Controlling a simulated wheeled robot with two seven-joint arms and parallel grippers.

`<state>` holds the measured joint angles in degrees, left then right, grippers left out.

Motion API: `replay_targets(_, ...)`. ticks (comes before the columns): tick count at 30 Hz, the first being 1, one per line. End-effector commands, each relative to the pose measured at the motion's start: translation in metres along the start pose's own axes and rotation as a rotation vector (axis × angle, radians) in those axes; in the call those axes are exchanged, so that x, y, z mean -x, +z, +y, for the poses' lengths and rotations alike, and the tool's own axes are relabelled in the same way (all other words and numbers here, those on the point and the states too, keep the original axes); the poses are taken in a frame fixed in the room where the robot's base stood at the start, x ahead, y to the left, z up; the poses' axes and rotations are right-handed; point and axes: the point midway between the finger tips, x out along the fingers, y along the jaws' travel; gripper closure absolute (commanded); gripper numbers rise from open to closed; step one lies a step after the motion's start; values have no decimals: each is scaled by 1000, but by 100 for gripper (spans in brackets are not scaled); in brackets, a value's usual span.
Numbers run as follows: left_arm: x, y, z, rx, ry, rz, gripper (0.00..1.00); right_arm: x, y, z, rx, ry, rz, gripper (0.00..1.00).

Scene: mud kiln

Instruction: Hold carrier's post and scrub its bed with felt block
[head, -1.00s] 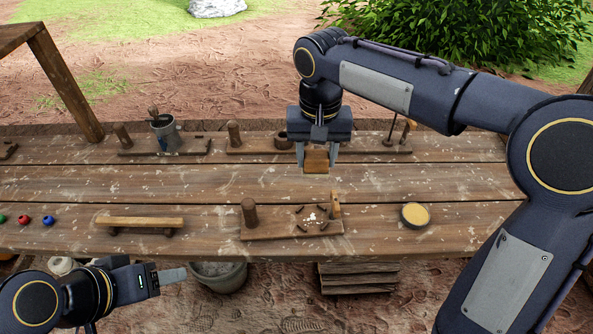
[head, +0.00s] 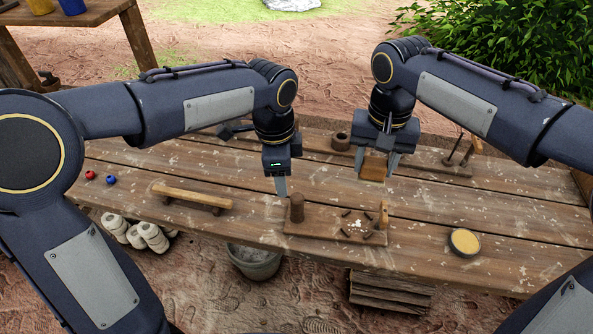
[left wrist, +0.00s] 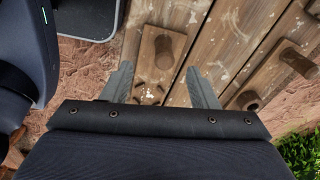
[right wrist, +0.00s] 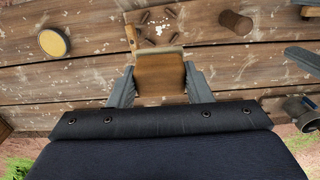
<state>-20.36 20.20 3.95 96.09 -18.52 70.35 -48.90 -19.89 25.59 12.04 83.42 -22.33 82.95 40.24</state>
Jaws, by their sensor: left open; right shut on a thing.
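The carrier (head: 320,226) is a wooden board near the table's front edge, with an upright round post (head: 297,207) at its left end. Its bed has white crumbs (head: 357,226) among several small dark pegs, and an upright wooden piece stands at its right end. My left gripper (head: 281,186) points down, open and empty, above and slightly left of the post; in the left wrist view the post (left wrist: 165,50) shows beyond the fingertips, apart from them. My right gripper (head: 376,168) is shut on the brown felt block (right wrist: 160,75), held above the table behind the bed.
A round yellow-topped tin (head: 464,242) sits right of the carrier. A wooden bar on feet (head: 192,196) lies left, with red and blue balls (head: 110,180) beyond. Other post boards line the back edge. A bucket (head: 254,262) stands below the front edge.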

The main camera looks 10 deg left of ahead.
Motion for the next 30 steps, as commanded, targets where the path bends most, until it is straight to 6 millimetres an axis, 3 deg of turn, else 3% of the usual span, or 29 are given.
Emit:
replay_targets(3, -11, -20, -8, -111, 15, -38, 46, 0, 0, 0, 0, 0, 0, 73)
replay_targets(7, -17, -28, -12, -165, 23, -56, 46, 0, 0, 0, 0, 0, 0, 73)
replay_targets(13, -37, -28, -12, -175, 26, -61, 46, 0, 0, 0, 0, 0, 0, 73)
replay_targets(24, -106, -23, -10, -172, 27, -61, 46, 0, 0, 0, 0, 0, 0, 73)
replay_targets(30, -129, -22, -10, -171, 25, -59, 46, 0, 0, 0, 0, 0, 0, 73)
